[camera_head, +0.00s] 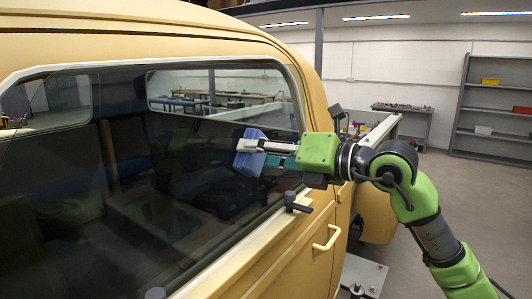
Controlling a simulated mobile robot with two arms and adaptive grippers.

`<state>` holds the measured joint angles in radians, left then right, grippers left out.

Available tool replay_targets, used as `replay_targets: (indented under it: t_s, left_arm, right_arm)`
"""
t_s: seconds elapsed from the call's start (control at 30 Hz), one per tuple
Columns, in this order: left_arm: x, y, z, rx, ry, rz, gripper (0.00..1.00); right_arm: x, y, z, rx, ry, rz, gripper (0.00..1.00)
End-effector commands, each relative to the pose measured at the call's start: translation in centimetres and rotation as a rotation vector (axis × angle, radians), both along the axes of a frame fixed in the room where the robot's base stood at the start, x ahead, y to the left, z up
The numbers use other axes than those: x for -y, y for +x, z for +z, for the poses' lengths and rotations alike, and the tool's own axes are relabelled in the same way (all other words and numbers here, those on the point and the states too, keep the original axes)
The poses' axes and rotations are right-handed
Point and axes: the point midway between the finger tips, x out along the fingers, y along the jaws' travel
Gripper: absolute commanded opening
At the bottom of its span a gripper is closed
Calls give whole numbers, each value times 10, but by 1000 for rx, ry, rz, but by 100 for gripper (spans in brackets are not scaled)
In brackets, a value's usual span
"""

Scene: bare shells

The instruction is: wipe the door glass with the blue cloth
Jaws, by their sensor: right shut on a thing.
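The blue cloth (248,158) is a folded pad at the right part of the door glass (130,210). My right gripper (256,148) comes in from the right and is shut on the cloth. The cloth is up against or very near the glass; the exact contact cannot be told. The glass is dark and see-through, in a pale frame, on a yellow vehicle door. A reflection of my arm shows in it. My left gripper is out of view.
A black mirror or latch part (298,203) sticks out below my right gripper. A yellow door handle (327,238) is under it. A grey shelf unit (495,105) and a workbench (405,112) stand far back right. The floor to the right is open.

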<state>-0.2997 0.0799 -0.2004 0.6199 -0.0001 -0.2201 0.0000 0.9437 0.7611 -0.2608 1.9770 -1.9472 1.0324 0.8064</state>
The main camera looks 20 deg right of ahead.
Motion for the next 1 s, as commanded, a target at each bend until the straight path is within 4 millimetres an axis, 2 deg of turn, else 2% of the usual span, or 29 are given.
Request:
replay_targets:
  t_s: [0.1, 0.27, 0.6, 1.0]
  left_arm:
    - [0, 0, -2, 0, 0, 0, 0]
    - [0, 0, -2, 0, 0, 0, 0]
    - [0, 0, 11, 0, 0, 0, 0]
    - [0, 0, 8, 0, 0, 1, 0]
  right_arm:
    - [-8, -7, -1, 0, -2, 4, 24]
    - [-12, -9, 0, -2, 0, 1, 24]
    - [-13, -7, 16, -1, 0, 1, 24]
    - [12, 13, 15, -2, 2, -2, 24]
